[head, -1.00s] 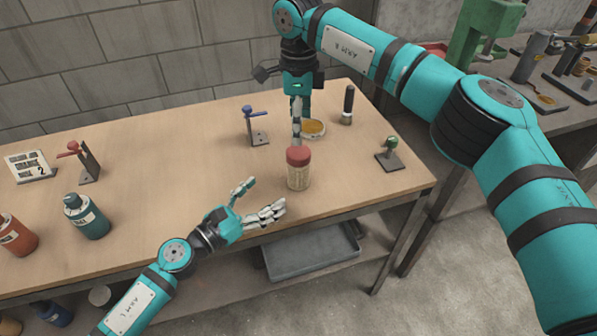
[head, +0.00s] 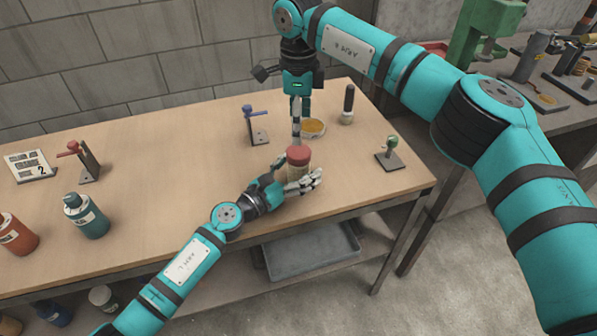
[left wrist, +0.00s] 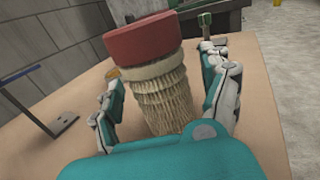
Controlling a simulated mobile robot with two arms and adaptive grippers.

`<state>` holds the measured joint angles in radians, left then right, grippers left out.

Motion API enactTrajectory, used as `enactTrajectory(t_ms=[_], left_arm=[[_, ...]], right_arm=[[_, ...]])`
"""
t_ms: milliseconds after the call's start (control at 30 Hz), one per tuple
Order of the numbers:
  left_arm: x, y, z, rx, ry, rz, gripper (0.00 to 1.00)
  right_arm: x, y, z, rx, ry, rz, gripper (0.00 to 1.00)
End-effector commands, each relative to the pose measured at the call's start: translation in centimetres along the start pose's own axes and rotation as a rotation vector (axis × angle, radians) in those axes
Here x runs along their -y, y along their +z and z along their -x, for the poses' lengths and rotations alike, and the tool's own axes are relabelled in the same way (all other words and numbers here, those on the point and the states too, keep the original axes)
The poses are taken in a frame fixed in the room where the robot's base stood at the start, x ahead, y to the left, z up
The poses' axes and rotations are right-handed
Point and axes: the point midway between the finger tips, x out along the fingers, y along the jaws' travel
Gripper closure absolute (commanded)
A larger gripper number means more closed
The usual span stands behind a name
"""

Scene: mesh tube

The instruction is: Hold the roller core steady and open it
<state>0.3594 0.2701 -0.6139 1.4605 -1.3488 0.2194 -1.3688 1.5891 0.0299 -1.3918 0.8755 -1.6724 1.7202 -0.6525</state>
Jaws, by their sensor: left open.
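The roller core (head: 298,162) stands upright on the workbench near its front edge. It is a tan, ribbed mesh tube with a red cap (head: 298,154). In the left wrist view the core (left wrist: 160,95) is between my left gripper's fingers, its red cap (left wrist: 142,35) above them. My left gripper (head: 295,184) is open around the core, with gaps visible on the sides. My right gripper (head: 297,115) points down just behind the cap. Its fingers look close together, but whether they are open or shut does not show. The core's lower part is hidden in the head view.
Behind the core are a dish of amber material (head: 313,128) and a dark-handled brush (head: 347,105). A blue-topped stand (head: 256,125) is left of them, a green-knobbed stand (head: 389,155) to the right. Teal (head: 86,216) and orange (head: 14,236) bottles stand at left. The bench's middle is clear.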

Motion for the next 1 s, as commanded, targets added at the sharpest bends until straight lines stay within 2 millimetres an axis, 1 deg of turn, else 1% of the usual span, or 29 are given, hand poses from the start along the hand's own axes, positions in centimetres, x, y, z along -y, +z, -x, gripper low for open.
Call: enactTrajectory(t_ms=[33,67,633,667,867,967,1000], left_arm=[[0.00,0.01,0.02,0.000,0.000,0.000,0.20],[0.00,0.01,0.02,0.000,0.000,0.000,0.23],[-0.03,0.00,0.06,0.000,0.000,0.000,0.97],[-0.03,0.00,0.06,0.000,0.000,0.000,1.00],[-0.03,-0.01,0.06,0.000,0.000,0.000,1.00],[-0.03,-0.01,0.06,0.000,0.000,0.000,1.00],[-0.03,-0.01,0.06,0.000,0.000,0.000,1.00]], right_arm=[[-0.01,0.01,0.00,0.000,0.000,0.000,0.25],[-0.01,0.01,0.00,0.000,0.000,0.000,0.25],[0.00,0.01,0.00,0.000,0.000,0.000,0.25],[0.00,0.01,0.00,0.000,0.000,0.000,0.25],[-0.01,0.02,-0.01,0.000,0.000,-0.032,0.25],[-0.02,0.04,-0.01,0.001,0.001,-0.132,0.25],[-0.03,0.05,-0.01,0.000,0.001,-0.195,0.25]])
